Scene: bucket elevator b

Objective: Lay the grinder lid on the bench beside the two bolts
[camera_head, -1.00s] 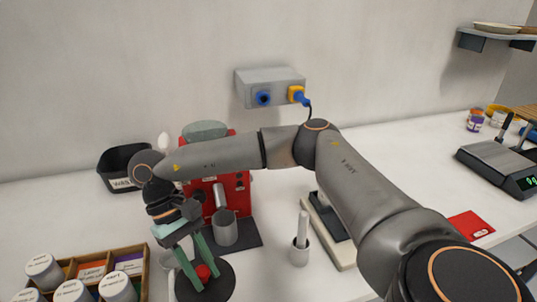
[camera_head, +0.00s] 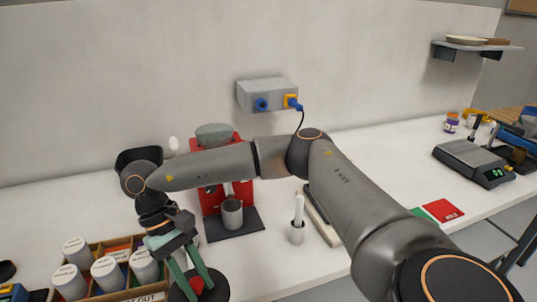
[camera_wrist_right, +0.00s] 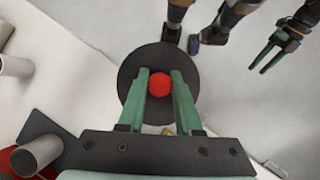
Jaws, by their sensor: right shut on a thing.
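The grinder lid is a dark round disc (camera_head: 217,284) with a red knob (camera_head: 197,284). My right gripper (camera_head: 195,278) is shut on the knob, with the disc below the fingers. In the right wrist view the lid (camera_wrist_right: 133,72) hangs over the bench's front edge, partly over bench and partly over floor. My left gripper (camera_wrist_right: 270,58) shows there at the upper right, fingers apart and empty. The red grinder (camera_head: 244,190) stands behind the lid, with a metal cup (camera_head: 232,214) at its front. I cannot make out the two bolts.
A wooden tray (camera_head: 150,299) with several white-capped jars is left of the lid. A scale (camera_head: 474,163) and a red card (camera_head: 442,210) lie further right. White bench is free between.

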